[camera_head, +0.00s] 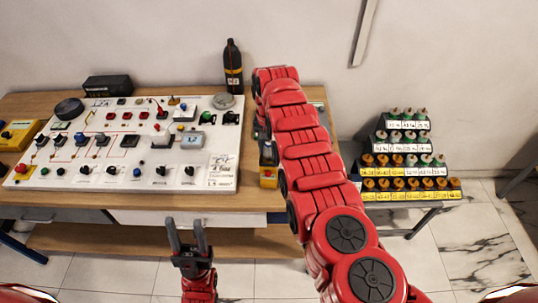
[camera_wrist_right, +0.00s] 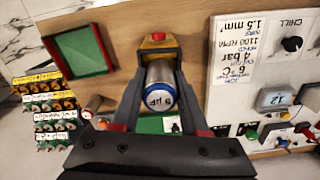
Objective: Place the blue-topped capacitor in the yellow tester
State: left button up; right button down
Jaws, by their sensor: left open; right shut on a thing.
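The silver capacitor with the blue-rimmed top (camera_wrist_right: 158,96) is between the fingers of my right gripper (camera_wrist_right: 158,62), which is shut on it. Its blue, lettered end faces the wrist camera. The yellow tester (camera_head: 268,180) stands near the table's front edge; its yellow body and red part (camera_wrist_right: 158,38) show just beyond the fingertips in the right wrist view. My right gripper (camera_head: 268,153) is at the tester in the head view, partly hidden by my arm. I cannot tell whether the capacitor touches the tester. My left gripper (camera_head: 187,240) is open and empty, in front of the table.
A white control panel (camera_head: 130,150) covers the table's left part. Another yellow box (camera_head: 18,135) is at the far left. A black bottle (camera_head: 233,68) stands behind. A tiered rack (camera_head: 410,165) of capacitors is at right. A green, red-rimmed tray (camera_wrist_right: 78,50) shows in the wrist view.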

jog(key=shift+w+f, duration=0.1)
jog(key=shift+f, duration=0.45)
jog(key=shift+f, duration=0.2)
jog(key=shift+c, duration=2.1)
grip_release()
